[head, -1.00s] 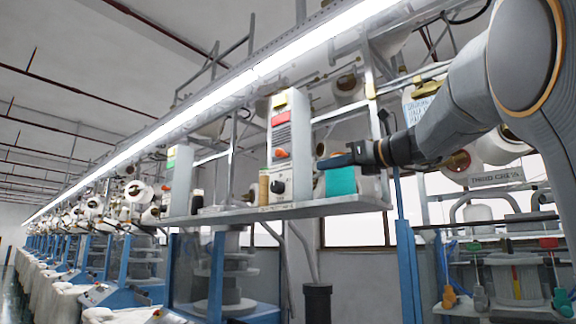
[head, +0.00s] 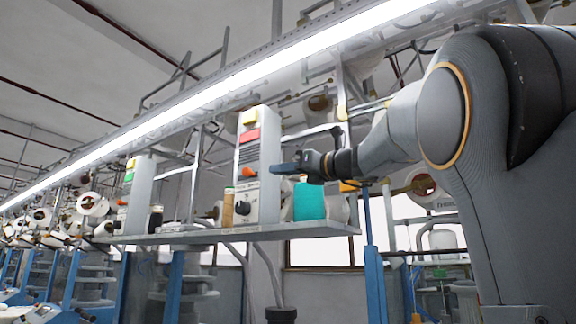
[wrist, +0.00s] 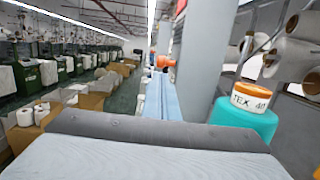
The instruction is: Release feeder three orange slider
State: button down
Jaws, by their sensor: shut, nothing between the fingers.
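The orange slider (head: 247,172) sits on the face of a tall white control box (head: 259,150) that stands on a grey shelf. It also shows in the wrist view (wrist: 162,62), straight ahead beyond the finger. My gripper (head: 275,168) is shut and empty. It points left, with its tip close to the right edge of the box, near the slider's height. I cannot tell whether it touches the box. In the wrist view, the shut blue fingers (wrist: 160,97) reach forward toward the orange part. I cannot read a feeder number on the box.
A teal cone (head: 309,201) stands on the shelf (head: 290,232) below my gripper; an orange-and-white label marked TEX 40 (wrist: 251,96) tops it in the wrist view. A tan spool (head: 228,207) stands left of the box. Another control box (head: 138,195) is farther left.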

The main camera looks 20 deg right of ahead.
aim_at(247, 174)
jog(key=p+x, duration=0.3)
jog(key=x, duration=0.5)
jog(key=shift+r, duration=0.1)
jog(key=shift+w+a, duration=0.2)
jog(key=shift+w, duration=0.1)
jog(key=shift+w, duration=0.1)
jog(key=x, duration=0.1)
jog(key=p+x, duration=0.1)
jog(key=x, duration=0.1)
jog(key=p+x, duration=0.1)
jog(key=x, duration=0.1)
jog(key=shift+a+f, duration=0.35)
jog(key=shift+s+d+f+b, duration=0.15)
jog(key=shift+s+b, duration=0.05)
jog(key=shift+b, duration=0.1)
jog(key=b+v, duration=0.4)
jog(key=v, duration=0.9)
jog(key=shift+s+d+b, duration=0.2)
jog(key=shift+b, duration=0.2)
